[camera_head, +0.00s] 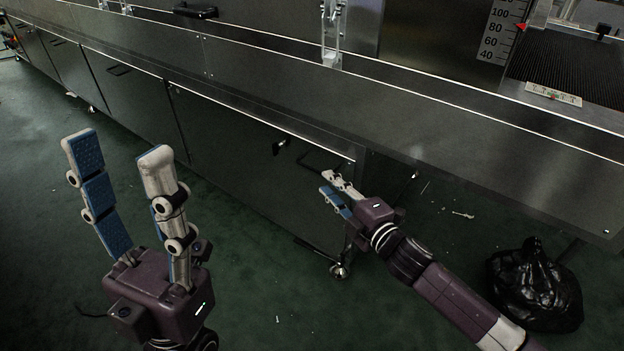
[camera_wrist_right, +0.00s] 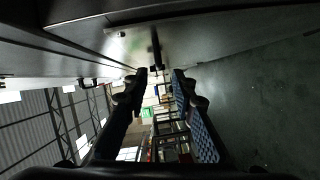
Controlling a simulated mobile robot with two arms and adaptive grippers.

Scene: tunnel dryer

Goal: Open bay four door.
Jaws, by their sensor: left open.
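The nearest lower door (camera_head: 235,150), rightmost of the row along the machine, appears shut; I see no readable bay number. Its dark bar handle (camera_head: 318,161) sits near its upper right, partly hidden by my right gripper. My right gripper (camera_head: 331,185) is open beside the handle. In the right wrist view the dark handle (camera_wrist_right: 156,47) stands just beyond and between the spread fingertips (camera_wrist_right: 160,74); I cannot tell whether they touch it. My left gripper (camera_head: 118,148) is open and empty, fingers up, left of the door.
More lower doors (camera_head: 135,100) run off to the left. A steel ledge (camera_head: 260,75) overhangs them. A caster (camera_head: 340,270) stands under the machine's near corner. A black bag (camera_head: 535,285) and small scraps (camera_head: 463,215) lie on the right.

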